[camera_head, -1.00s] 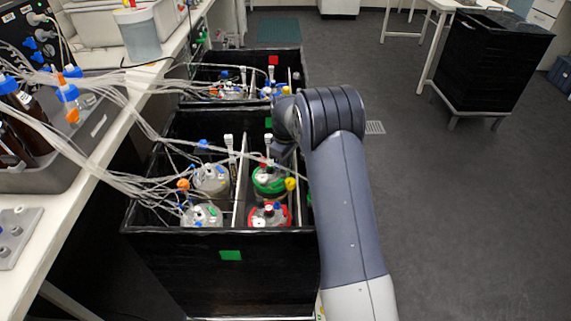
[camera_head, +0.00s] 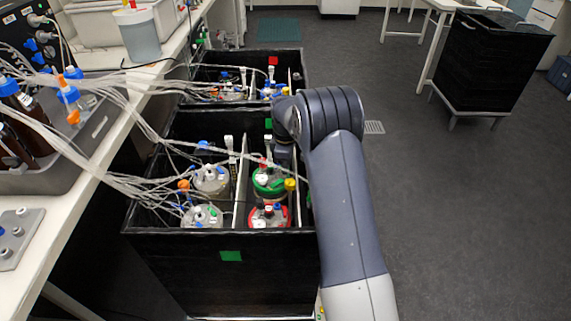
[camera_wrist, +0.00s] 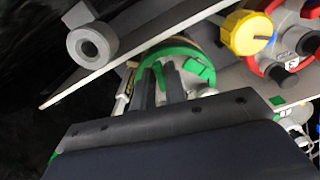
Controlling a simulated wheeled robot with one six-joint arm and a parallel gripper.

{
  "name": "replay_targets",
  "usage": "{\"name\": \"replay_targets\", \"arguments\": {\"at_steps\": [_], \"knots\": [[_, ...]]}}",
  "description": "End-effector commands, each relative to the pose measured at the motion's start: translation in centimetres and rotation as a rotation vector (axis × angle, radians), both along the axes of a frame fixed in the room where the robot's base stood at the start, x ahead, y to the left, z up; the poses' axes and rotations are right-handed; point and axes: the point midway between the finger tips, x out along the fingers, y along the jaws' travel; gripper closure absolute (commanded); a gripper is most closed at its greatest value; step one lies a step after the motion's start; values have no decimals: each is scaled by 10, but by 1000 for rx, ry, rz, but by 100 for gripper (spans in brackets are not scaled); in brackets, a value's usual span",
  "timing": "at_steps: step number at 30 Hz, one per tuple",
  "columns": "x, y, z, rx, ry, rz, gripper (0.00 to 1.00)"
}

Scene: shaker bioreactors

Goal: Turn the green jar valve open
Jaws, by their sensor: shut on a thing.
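The green-ringed jar (camera_head: 270,188) stands in the right half of the near black box, behind a red-ringed jar (camera_head: 268,217). A yellow knob (camera_head: 290,184) sits at its right side. My gripper (camera_head: 283,158) reaches down over the green jar from behind, mostly hidden by my arm in the head view. In the wrist view my gripper's fingers (camera_wrist: 163,80) are close together at the green lid (camera_wrist: 170,49). They are shut on the green jar valve, whose held part is mostly hidden between them. The yellow knob (camera_wrist: 249,33) shows apart from the fingers.
A white divider (camera_head: 240,180) splits the near box (camera_head: 220,265). Two grey-topped jars stand in its left half. Clear tubes (camera_head: 110,170) run from the bench at left over the box. A second black box stands behind. The floor at right is clear up to a black cart (camera_head: 490,60).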

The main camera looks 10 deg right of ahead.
Motion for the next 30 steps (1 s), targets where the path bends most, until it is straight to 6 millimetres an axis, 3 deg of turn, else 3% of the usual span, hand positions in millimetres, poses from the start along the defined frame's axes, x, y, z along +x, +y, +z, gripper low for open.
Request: {"name": "replay_targets", "arguments": {"at_steps": [12, 29, 30], "knots": [[1, 0, 1, 0, -2, 212, 100], [1, 0, 0, 0, -1, 247, 100], [1, 0, 0, 0, -1, 247, 85]]}}
